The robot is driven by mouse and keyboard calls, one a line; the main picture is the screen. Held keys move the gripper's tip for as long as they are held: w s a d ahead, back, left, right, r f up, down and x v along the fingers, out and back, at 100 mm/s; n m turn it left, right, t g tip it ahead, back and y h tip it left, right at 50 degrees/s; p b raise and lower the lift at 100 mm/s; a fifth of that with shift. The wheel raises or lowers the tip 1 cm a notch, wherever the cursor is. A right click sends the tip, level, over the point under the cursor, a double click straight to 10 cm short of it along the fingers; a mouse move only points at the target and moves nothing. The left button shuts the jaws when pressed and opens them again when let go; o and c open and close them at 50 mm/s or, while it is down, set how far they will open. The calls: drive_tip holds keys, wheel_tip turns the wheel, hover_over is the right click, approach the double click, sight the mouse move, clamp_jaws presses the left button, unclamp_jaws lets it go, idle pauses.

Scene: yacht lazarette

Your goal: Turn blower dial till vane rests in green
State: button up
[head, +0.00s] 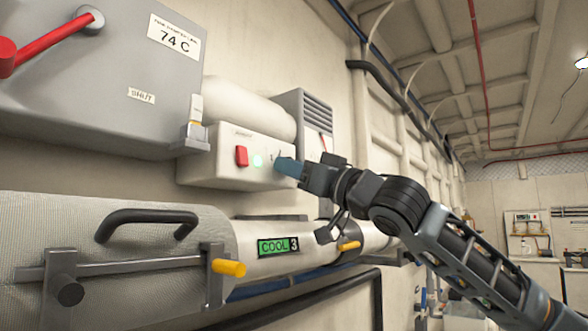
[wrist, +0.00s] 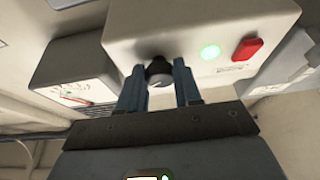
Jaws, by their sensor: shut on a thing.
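The blower dial (wrist: 159,74) is a small dark round knob with a pale mark, on the face of a cream control box (head: 222,172). My gripper (wrist: 158,68) is shut on it, with one blue finger on each side. In the head view my gripper (head: 284,167) reaches the right end of the box face and hides the dial. The vane gauge (wrist: 72,92) is a pale face with a thin red pointer on the neighbouring box. Its coloured zones are too small to tell where the vane stands. The gauge is nearly edge-on in the head view (head: 322,143).
A green lamp (wrist: 210,52) and a red switch (wrist: 247,48) sit on the same face. Below the box runs a pale pipe with a "COOL 3" label (head: 278,246) and a yellow handle (head: 228,267). A grey cabinet (head: 100,95) with a red lever stands at left.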

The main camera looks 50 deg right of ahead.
drive_tip(key=shift+d+n+y, duration=0.1)
drive_tip(key=shift+n+y, duration=0.3)
drive_tip(key=shift+n, duration=0.1)
drive_tip(key=n+y+b, duration=0.1)
drive_tip(key=n, duration=0.2)
drive_tip(key=shift+y, duration=0.3)
drive_tip(key=n+y, duration=0.1)
drive_tip(key=n, duration=0.1)
drive_tip(key=n+g, duration=0.1)
drive_tip(key=shift+d+r+n+y, duration=0.1)
drive_tip(key=shift+d+n+y, duration=0.05)
drive_tip(key=shift+n+y, duration=0.25)
drive_tip(key=n, duration=0.1)
drive_tip(key=n+y+p, duration=0.1)
drive_tip(key=n, duration=0.1)
drive_tip(key=n+g, duration=0.1)
drive_tip(key=shift+d+r+n+y+p, duration=0.1)
drive_tip(key=shift+r+n+y+p, duration=0.2)
drive_tip(key=shift+p, duration=0.1)
drive_tip(key=shift+f+n+g+y+p, duration=0.1)
drive_tip(key=shift+n+g+y+p, duration=0.1)
drive_tip(key=shift+n+g+p, duration=0.45)
drive_tip(key=shift+n+g+y+p, duration=0.1)
drive_tip(key=shift+n+y+p, duration=0.15)
drive_tip(key=shift+n, duration=1)
drive_tip(key=o, duration=1)
drive_tip(key=shift+f, duration=0.1)
drive_tip(key=shift+o, duration=0.2)
